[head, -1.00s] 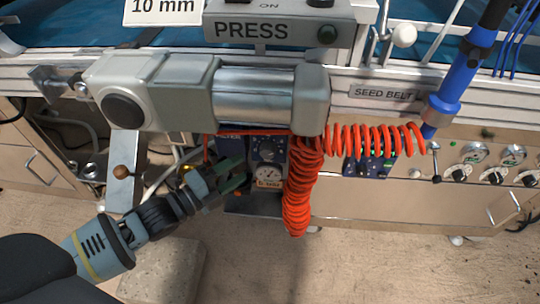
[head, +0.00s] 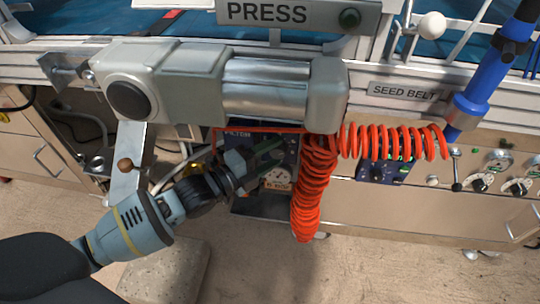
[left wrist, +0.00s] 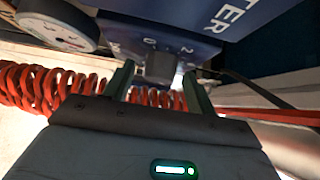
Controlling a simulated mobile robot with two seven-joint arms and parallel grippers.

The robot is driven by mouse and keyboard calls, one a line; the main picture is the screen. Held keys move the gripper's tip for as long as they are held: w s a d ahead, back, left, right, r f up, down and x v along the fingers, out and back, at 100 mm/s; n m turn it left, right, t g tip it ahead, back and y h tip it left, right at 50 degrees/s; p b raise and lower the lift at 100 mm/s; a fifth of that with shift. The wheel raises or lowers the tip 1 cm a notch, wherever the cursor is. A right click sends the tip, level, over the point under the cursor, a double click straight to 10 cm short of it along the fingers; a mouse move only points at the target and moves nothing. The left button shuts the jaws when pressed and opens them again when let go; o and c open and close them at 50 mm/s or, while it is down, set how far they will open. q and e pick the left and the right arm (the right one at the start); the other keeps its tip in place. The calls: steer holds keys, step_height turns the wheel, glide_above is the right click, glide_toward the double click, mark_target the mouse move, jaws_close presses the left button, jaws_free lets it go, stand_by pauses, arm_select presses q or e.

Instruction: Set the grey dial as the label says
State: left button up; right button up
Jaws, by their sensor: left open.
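The grey dial (left wrist: 160,68) shows in the left wrist view as a blocky knob on a dark blue panel, with white numbers around it. In the head view my gripper covers it. My left gripper (head: 266,154) is open, its two fingers reaching to the panel. In the left wrist view its fingers stand on either side of the dial; I cannot tell whether they touch it. The blue filter panel (head: 236,133) carries a round white gauge (head: 278,177) with a small tan label (head: 278,186) below, too small to read surely. My right gripper is not in view.
A coiled orange hose (head: 311,195) hangs just right of the panel. A large grey and silver cylinder unit (head: 265,87) juts out above. Another dark blue panel (head: 380,171) sits farther right. The floor below is open.

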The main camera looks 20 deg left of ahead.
arm_select(q)
steer(key=shift+c, duration=0.4)
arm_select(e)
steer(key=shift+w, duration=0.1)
arm_select(q)
steer(key=c, duration=0.9)
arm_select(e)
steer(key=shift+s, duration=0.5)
arm_select(q)
steer(key=shift+f, duration=0.1)
steer(key=shift+d+f+n+t+b, duration=0.1)
steer(key=shift+f+n+t+b, duration=0.15)
steer(key=shift+n+t+b, duration=0.45)
steer(key=shift+f+n+t+h+b, duration=0.15)
steer(key=shift+n+t+h+b, duration=0.25)
steer(key=shift+n+t+b, duration=0.55)
steer(key=shift+n+t, duration=0.45)
steer(key=shift+n, duration=0.5)
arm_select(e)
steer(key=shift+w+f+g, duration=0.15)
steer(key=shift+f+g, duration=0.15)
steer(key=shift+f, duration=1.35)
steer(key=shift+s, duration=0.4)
